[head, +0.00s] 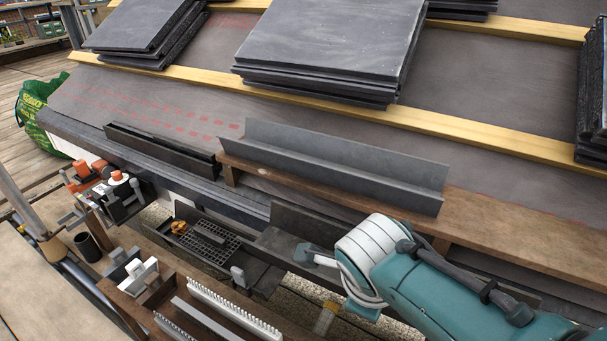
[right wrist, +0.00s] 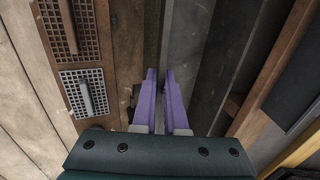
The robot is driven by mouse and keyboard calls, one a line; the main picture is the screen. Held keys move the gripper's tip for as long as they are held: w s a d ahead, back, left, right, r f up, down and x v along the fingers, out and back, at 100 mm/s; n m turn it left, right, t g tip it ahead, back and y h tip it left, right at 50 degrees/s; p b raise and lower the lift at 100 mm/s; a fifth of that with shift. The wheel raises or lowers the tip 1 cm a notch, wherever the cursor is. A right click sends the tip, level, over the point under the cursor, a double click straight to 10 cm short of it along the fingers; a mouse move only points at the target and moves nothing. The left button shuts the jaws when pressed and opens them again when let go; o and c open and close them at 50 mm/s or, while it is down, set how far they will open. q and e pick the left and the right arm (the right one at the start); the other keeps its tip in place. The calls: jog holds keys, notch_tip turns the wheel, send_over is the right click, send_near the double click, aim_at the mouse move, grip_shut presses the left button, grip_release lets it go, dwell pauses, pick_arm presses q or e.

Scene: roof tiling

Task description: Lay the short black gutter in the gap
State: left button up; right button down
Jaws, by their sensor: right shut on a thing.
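My right gripper (right wrist: 162,72) is shut, its two purple fingers close together in the right wrist view. The thin edge between them is hard to make out. In the head view my right arm comes from the lower right to a short dark piece at the eave, which I take for the short black gutter (head: 292,222). The fingertips are hard to see there. A dark trough (head: 160,149) lies on the eave further left. I cannot clearly make out the gap. My left gripper is not in view.
A grey angled metal channel (head: 345,165) lies on a brown board (head: 515,225) above the eave. Slate stacks (head: 320,45) rest on the battens.

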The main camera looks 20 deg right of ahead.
pick_arm(q)
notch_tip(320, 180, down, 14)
jog(key=b, duration=1.2)
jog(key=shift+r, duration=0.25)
pick_arm(e)
notch_tip(320, 180, down, 14)
jog(key=shift+w, duration=0.15)
jog(key=shift+w+r, duration=0.1)
pick_arm(q)
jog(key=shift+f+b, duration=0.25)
jog(key=shift+b, duration=0.05)
dwell(0.4)
pick_arm(e)
jog(key=c, duration=0.9)
grip_release()
jog(key=shift+o, duration=0.4)
